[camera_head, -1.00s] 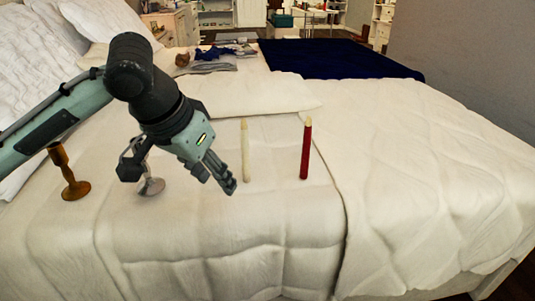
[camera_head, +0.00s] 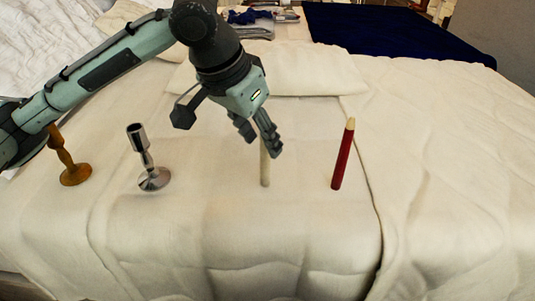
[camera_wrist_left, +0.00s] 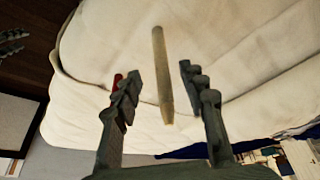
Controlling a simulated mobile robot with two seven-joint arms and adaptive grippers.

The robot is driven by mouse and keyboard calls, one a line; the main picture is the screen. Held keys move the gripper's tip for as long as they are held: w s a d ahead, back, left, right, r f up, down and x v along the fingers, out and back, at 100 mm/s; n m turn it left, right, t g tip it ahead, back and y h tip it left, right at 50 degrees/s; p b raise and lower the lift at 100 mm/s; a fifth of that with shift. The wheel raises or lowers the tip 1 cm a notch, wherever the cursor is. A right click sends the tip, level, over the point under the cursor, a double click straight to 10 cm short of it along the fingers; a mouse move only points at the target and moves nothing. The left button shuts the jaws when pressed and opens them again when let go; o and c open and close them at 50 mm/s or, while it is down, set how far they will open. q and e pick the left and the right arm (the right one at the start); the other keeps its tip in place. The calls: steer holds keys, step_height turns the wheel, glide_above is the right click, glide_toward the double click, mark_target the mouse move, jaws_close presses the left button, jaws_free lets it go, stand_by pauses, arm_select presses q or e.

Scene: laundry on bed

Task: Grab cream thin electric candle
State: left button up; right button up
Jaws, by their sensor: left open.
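The cream thin electric candle (camera_head: 265,170) stands upright on the bed in the head view. Its upper part is hidden behind my left gripper (camera_head: 258,142). In the left wrist view the cream candle (camera_wrist_left: 162,75) lies between the two open fingers of my left gripper (camera_wrist_left: 163,100), with a gap on each side. The gripper is open and does not appear to touch the candle.
A red candle (camera_head: 343,155) stands to the right of the cream one. A silver candle holder (camera_head: 152,178) and a wooden candle holder (camera_head: 74,174) stand to the left. A dark blue blanket (camera_head: 395,35) lies at the back. The white bedding (camera_head: 200,240) in front is clear.

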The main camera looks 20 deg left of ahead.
mark_target(262, 148)
arm_select(q)
steer(key=x, duration=0.3)
steer(key=b+x, duration=0.1)
steer(key=x, duration=0.1)
steer(key=shift+s+a+f, duration=0.1)
steer(key=shift+s+a, duration=0.2)
steer(key=shift+w+d+f, duration=0.15)
steer(key=shift+w+f, duration=0.05)
steer(key=shift+f, duration=0.2)
jaws_close()
arm_select(e)
steer(key=r, duration=0.2)
steer(key=shift+s+a+r+t, duration=0.1)
steer(key=shift+a+r+t, duration=0.2)
steer(key=shift+r, duration=0.1)
